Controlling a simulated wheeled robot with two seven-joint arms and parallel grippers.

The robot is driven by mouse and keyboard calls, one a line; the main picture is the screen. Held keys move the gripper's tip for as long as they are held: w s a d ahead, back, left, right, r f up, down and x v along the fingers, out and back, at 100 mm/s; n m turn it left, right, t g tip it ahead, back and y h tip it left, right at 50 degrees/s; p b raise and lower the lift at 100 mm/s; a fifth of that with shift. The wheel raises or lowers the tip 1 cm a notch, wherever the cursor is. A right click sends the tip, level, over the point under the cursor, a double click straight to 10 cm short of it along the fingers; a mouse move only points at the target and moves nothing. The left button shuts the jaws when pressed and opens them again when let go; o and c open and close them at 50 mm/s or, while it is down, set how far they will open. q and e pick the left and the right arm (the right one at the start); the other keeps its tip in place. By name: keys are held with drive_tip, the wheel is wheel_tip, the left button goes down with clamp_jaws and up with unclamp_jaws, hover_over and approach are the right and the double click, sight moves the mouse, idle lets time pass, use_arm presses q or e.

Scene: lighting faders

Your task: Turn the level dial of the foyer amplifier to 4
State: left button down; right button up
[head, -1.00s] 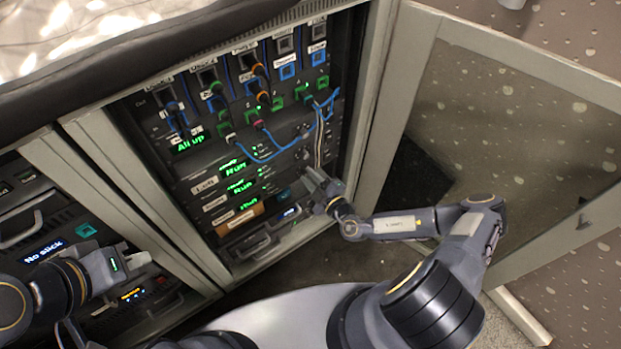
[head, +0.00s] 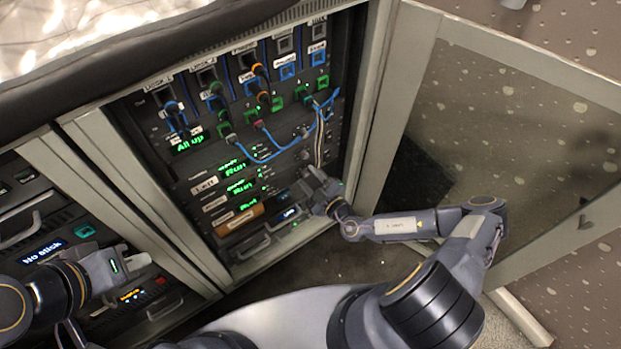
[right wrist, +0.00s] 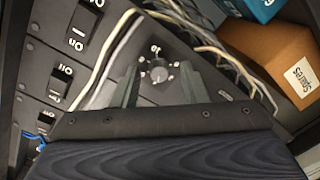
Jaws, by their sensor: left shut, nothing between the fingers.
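A small grey dial (right wrist: 159,73) with marks around it sits on a dark panel in the right wrist view. Its setting is too small to read. My right gripper (right wrist: 159,84) is open, with its two fingers apart on either side of the dial; I cannot tell whether they touch it. In the head view my right gripper (head: 318,188) is at the lower right of the open rack and hides the dial. No foyer label can be read. My left gripper (head: 138,262) is shut and empty in front of the left rack bay.
Blue cables (head: 262,157) hang across the rack front, and pale cables (right wrist: 118,48) run close to the right fingers. Switches (right wrist: 76,38) line the panel's left. A brown box labelled Spares (right wrist: 275,70) is at the right. The open rack door (head: 400,110) stands to the right.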

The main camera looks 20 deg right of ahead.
drive_tip(key=p+v, duration=0.1)
drive_tip(key=v, duration=0.6)
drive_tip(key=shift+s, duration=0.4)
drive_tip(key=shift+d, duration=0.15)
drive_tip(key=s+a+r+n+g+y, duration=0.1)
drive_tip(key=s+r+n+g+y, duration=0.2)
drive_tip(key=r+n, duration=0.6)
drive_tip(key=s+a+r+n+g+y, duration=0.15)
drive_tip(key=r+n+g, duration=0.35)
drive_tip(key=n, duration=0.9)
drive_tip(key=s+a+r+n+g+y, duration=0.1)
drive_tip(key=s+r+n+g+y, duration=0.15)
drive_tip(key=r+n+g, duration=0.6)
drive_tip(key=s+d+r+n+t+h, duration=0.3)
drive_tip(key=s+r+n+h, duration=0.3)
drive_tip(key=n, duration=0.7)
drive_tip(key=s+d+r+n+t+h, duration=0.3)
drive_tip(key=s+r+n, duration=0.35)
drive_tip(key=n, duration=0.65)
wheel_tip(320, 180, up, 19)
drive_tip(key=s+p, duration=0.1)
drive_tip(key=p, duration=2)
drive_tip(key=shift+d, duration=0.25)
